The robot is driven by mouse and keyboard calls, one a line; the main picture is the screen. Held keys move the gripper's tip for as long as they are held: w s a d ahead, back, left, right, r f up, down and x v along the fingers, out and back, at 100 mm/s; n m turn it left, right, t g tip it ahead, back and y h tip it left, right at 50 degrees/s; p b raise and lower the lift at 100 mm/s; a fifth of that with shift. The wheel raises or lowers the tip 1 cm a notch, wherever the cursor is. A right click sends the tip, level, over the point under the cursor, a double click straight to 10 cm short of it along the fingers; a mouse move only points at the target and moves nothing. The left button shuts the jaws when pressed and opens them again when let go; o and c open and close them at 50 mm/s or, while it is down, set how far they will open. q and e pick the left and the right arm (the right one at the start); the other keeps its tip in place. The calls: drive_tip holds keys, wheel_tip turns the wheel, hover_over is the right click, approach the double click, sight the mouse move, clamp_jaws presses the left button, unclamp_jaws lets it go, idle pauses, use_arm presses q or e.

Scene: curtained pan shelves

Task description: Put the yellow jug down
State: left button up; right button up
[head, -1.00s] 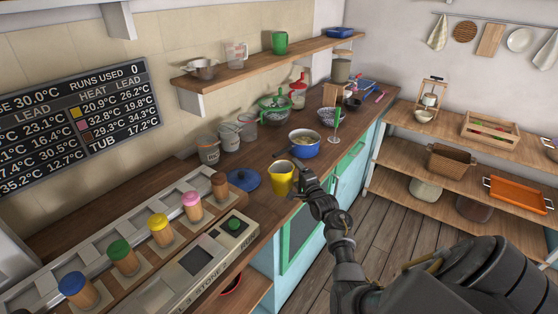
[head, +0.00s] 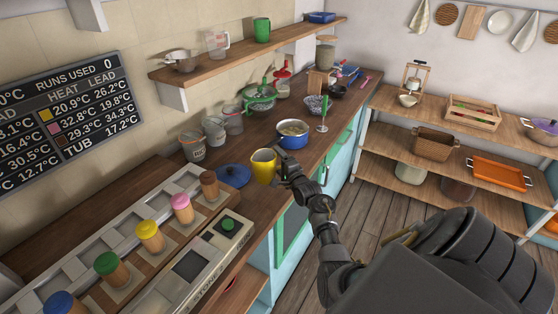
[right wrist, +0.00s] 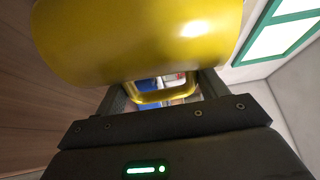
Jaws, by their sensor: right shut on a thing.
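The yellow jug (head: 263,166) is over the front part of the wooden counter, just right of the blue lid (head: 234,176) and in front of the blue pot (head: 293,134). My right gripper (head: 284,171) is shut on the jug's handle, on the jug's right side. In the right wrist view the jug (right wrist: 140,40) fills the top, with its handle between the fingers of my gripper (right wrist: 165,92). I cannot tell whether the jug's base touches the counter. My left gripper is not in view.
Clear cups (head: 213,131) and a green colander (head: 260,98) stand along the wall. The counter's front edge is close to the jug. Bare wood shows left of the lid.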

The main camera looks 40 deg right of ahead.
sight(279, 169)
drive_tip(key=shift+f+b, duration=0.3)
drive_tip(key=shift+f, duration=0.25)
drive_tip(key=shift+s+f+b, duration=0.15)
drive_tip(key=shift+f+b, duration=0.15)
drive_tip(key=shift+f, duration=0.05)
drive_tip(key=shift+f+b, duration=0.75)
drive_tip(key=shift+f, duration=0.45)
drive_tip(key=shift+r, duration=0.1)
drive_tip(key=shift+f+b, duration=0.45)
drive_tip(key=shift+f, duration=0.35)
drive_tip(key=shift+f, duration=0.25)
